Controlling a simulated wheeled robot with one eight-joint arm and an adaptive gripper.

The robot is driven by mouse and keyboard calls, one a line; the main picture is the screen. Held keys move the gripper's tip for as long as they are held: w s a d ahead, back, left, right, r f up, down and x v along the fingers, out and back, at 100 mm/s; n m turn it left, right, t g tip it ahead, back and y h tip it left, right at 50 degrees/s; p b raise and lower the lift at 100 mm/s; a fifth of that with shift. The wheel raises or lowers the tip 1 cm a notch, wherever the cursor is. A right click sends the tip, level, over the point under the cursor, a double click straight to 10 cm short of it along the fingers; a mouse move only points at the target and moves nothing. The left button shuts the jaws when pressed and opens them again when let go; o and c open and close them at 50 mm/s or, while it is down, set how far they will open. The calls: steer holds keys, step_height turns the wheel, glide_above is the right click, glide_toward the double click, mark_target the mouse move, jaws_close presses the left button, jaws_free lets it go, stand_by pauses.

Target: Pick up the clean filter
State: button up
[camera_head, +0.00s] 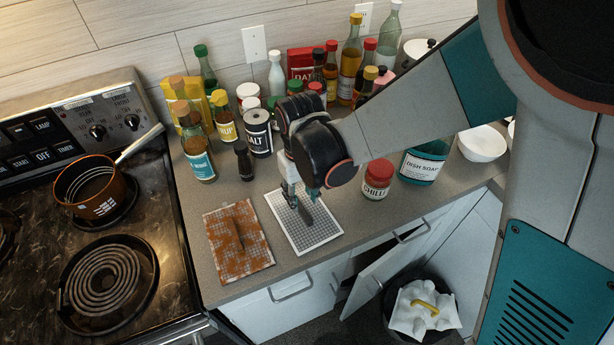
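The clean filter (318,231) is a flat white-framed panel with a fine grey grid, lying on the grey counter. A short dark strip, perhaps its handle or a shadow, shows near its middle. My gripper (301,198) points down over the far half of the clean filter, with its two fingers apart. I see nothing held between them. Whether the fingertips touch the filter is unclear from this angle. A second, brown-stained filter (232,259) lies on the counter just left of the clean one.
Bottles and cans crowd the counter's back, including a salt can (257,135). A chilli jar (377,180) and dish soap tub (423,164) stand right. The stove (146,268) with a copper pot (92,187) is left. A bin (402,318) stands below an open cabinet door (386,262).

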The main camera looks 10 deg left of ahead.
mark_target(302, 208)
steer(key=f+b, duration=0.1)
steer(key=f, duration=0.2)
steer(key=f+b, duration=0.1)
steer(key=shift+s+f+b, duration=0.25)
steer(key=shift+f+b, duration=0.1)
steer(key=shift+f, duration=0.05)
steer(key=shift+r, duration=0.1)
jaws_close()
